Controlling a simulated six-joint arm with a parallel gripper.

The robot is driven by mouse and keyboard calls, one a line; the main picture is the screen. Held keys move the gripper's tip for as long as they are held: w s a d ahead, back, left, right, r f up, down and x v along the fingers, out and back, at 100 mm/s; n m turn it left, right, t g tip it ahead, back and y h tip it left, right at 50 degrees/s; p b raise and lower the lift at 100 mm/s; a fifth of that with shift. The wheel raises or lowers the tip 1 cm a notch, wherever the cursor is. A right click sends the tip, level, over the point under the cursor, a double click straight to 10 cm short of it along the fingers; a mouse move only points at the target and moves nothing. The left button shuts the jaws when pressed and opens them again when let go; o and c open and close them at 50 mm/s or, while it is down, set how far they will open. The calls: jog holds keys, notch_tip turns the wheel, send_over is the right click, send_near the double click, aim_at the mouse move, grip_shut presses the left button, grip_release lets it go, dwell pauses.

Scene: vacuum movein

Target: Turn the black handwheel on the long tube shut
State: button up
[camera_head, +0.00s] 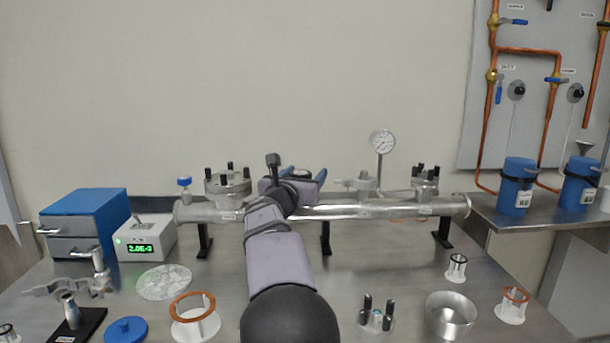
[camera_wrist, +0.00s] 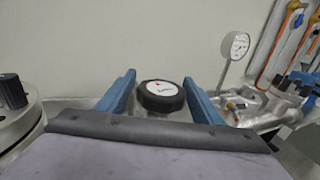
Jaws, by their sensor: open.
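The black handwheel (camera_wrist: 160,96) shows in the wrist view, with a white label on its top. It lies between the two blue fingers of my gripper (camera_wrist: 160,98). The fingers are open, with a visible gap on each side of the wheel. In the head view my gripper (camera_head: 303,175) is over the middle of the long tube (camera_head: 385,211), and my arm hides most of the wheel. The long silver tube lies level on black stands.
A dial gauge (camera_head: 382,142) stands on the tube to the right. Flanges with black bolts (camera_head: 228,187) stand near both tube ends. A display box (camera_head: 145,240) and a blue drawer cabinet (camera_head: 85,222) stand left. A metal bowl (camera_head: 450,314) and several small parts lie in front.

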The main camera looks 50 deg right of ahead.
jog(key=c, duration=1.1)
jog(key=shift+o, duration=0.2)
jog(key=m+g+p, duration=0.1)
jog(key=g+p, duration=0.1)
jog(key=s+m+g+h+p, duration=0.1)
jog(key=m+g+p, duration=0.1)
jog(key=g+p, duration=0.1)
jog(key=m+g+p, duration=0.1)
jog(key=g+p, duration=0.1)
jog(key=shift+s+d+r+m+h, duration=0.1)
jog(key=shift+s+d+m+h, duration=0.1)
jog(key=shift+s+m+h, duration=0.15)
jog(key=o, duration=1.1)
jog(key=shift+c, duration=0.2)
jog(key=shift+w+a, duration=0.1)
